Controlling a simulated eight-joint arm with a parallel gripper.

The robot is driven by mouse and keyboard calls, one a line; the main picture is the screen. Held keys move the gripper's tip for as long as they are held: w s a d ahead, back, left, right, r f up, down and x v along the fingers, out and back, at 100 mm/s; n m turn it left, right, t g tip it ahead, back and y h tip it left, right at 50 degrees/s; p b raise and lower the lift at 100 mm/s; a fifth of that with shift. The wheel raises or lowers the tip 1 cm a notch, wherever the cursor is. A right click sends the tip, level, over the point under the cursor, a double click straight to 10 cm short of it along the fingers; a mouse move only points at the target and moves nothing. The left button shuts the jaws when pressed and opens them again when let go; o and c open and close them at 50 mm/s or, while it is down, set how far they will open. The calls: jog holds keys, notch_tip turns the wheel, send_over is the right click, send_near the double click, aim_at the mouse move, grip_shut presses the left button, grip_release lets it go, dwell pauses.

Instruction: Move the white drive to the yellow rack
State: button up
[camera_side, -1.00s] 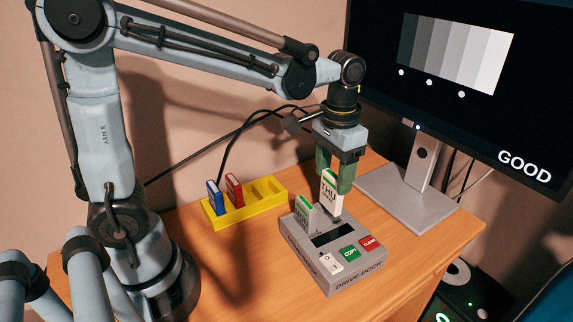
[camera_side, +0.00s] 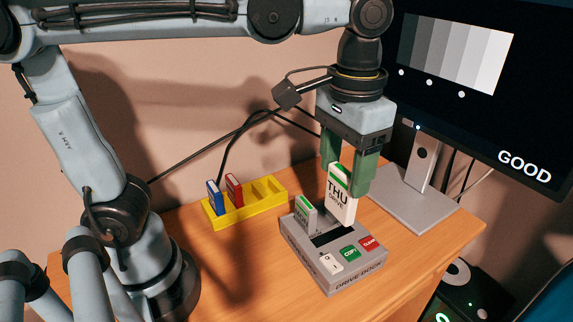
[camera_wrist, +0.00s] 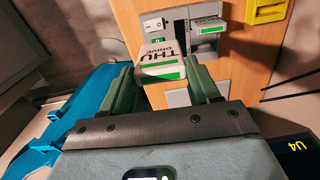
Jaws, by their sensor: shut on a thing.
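The white drive (camera_side: 341,197), with a green stripe and the label THU, is upright between the green fingers of my gripper (camera_side: 348,172). In the wrist view the white drive (camera_wrist: 161,62) sits between the fingers of my gripper (camera_wrist: 163,85), which is shut on it. In the side view it overlaps the back right of the grey drive dock (camera_side: 318,268), and in the wrist view it looks raised clear of it. The yellow rack (camera_side: 246,212) stands left of the dock. It holds a blue drive (camera_side: 214,197) and a red drive (camera_side: 234,190) at its left; its right slots look empty.
A grey drive (camera_side: 306,210) stands in the dock's left slot. The dock has white, green COPY and red CLEAR buttons. A monitor (camera_side: 455,90) reading GOOD stands behind right. Black cables run behind the rack. Bare table lies between rack and dock.

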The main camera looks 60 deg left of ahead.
jog(key=shift+w+a+r, duration=0.1)
jog(key=shift+a+r, duration=0.1)
jog(key=shift+r, duration=0.4)
jog(key=shift+w+a+r, duration=0.1)
jog(key=shift+a+r, duration=0.05)
jog(key=shift+r, duration=0.45)
jog(key=w+a, duration=0.1)
jog(key=a, duration=2.3)
notch_tip(320, 180, down, 15)
jog(key=shift+a+n, duration=0.3)
jog(key=shift+f, duration=1.15)
jog(key=o, duration=1.7)
